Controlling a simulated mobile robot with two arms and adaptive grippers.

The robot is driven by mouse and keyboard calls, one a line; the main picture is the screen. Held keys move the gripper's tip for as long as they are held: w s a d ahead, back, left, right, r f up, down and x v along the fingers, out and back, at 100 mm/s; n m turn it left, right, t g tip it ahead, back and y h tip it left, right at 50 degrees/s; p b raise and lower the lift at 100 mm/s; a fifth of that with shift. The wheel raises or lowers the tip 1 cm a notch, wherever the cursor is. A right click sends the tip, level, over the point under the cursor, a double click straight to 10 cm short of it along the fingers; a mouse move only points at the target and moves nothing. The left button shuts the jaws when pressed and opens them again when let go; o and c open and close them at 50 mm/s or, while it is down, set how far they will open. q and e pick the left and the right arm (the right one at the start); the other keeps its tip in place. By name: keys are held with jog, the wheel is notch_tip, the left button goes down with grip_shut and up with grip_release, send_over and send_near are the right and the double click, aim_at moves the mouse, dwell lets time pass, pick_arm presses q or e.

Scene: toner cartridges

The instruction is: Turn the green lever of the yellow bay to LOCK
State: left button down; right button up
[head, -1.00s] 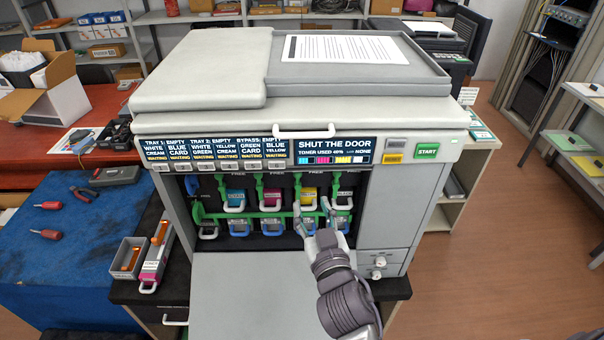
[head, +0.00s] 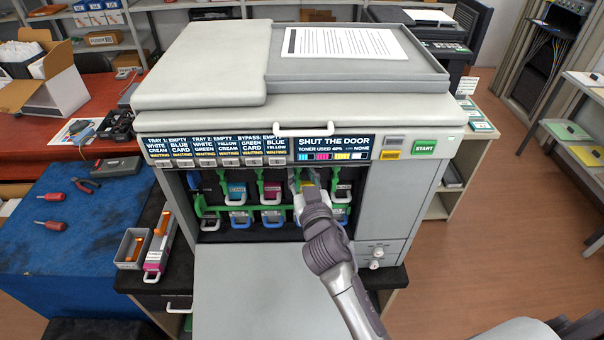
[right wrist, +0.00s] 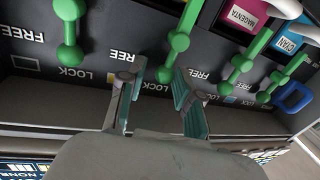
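The printer's open front shows a row of bays with green levers. In the right wrist view, which is upside down, the yellow bay's green lever (right wrist: 179,42) ends in a round knob close to a LOCK label. Its FREE label lies to the left. My right gripper (right wrist: 157,88) is open, with one finger on each side of that knob; I cannot tell whether either touches it. In the head view the right gripper (head: 307,183) covers most of the yellow bay. My left gripper is not in view.
The printer's grey door (head: 250,285) is folded down below the bays. Neighbouring levers, the black bay's (right wrist: 69,30) and the magenta bay's (right wrist: 248,47), stand close on either side. A tray with a cartridge (head: 159,246) stands left of the printer.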

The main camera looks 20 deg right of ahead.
grip_shut()
jog(key=shift+a+r+n+p, duration=0.1)
jog(key=shift+a+n+p, duration=0.05)
jog(key=shift+n+p, duration=0.15)
jog(key=shift+w+a+n, duration=0.1)
jog(key=shift+a+n, duration=0.05)
jog(key=shift+n, duration=0.45)
jog(key=shift+o, duration=2.1)
grip_release()
jog(key=s, duration=0.7)
jog(key=shift+s+a, duration=0.2)
jog(key=shift+a, duration=0.15)
